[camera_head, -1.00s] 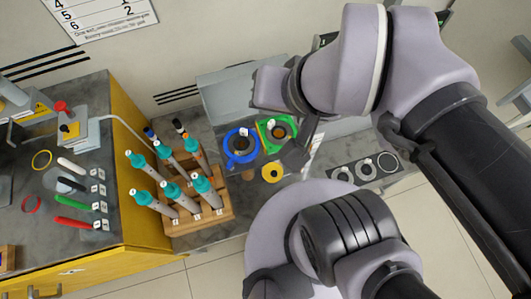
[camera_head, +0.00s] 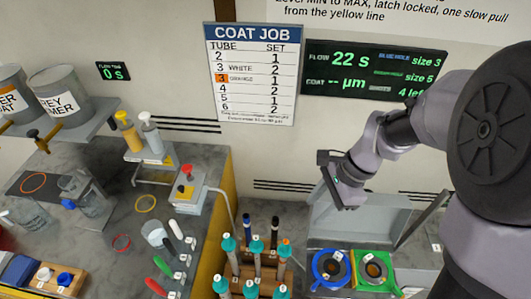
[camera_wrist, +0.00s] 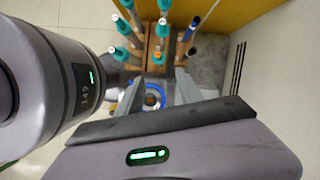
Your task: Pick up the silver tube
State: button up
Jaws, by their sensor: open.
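Several silver-grey tubes (camera_head: 257,266) with teal caps stand in a wooden rack at the bottom of the head view, partly cut off by the frame edge. In the wrist view, silver tubes (camera_wrist: 132,38) stand in the wooden rack (camera_wrist: 158,42) near the top. I cannot tell which one the task means. My gripper (camera_head: 328,180) is in the air to the right of the rack and above the ring fixtures. In the wrist view its open fingers (camera_wrist: 158,92) are apart, with no tube between them. The bodies of the front tubes are cut off in the head view.
A blue ring fixture (camera_head: 331,268) and a green one (camera_head: 373,270) lie right of the rack. The left bench holds a machine with a red button (camera_head: 187,170), coloured-handled tools and cans. A job board (camera_head: 250,72) and a dark display (camera_head: 375,70) hang behind.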

aim_at(288, 241)
jog(key=shift+m, duration=0.4)
jog(key=b+x, duration=0.6)
jog(key=x, duration=0.8)
jog(key=shift+d, duration=0.15)
jog(key=b+x, duration=0.2)
jog(key=x, duration=0.1)
jog(key=b+x, duration=0.1)
jog(key=x, duration=0.1)
jog(key=shift+s, duration=0.25)
jog(key=shift+f+b, duration=0.25)
jog(key=shift+b, duration=0.05)
jog(key=shift+r, duration=0.15)
jog(key=shift+c, duration=0.2)
grip_shut()
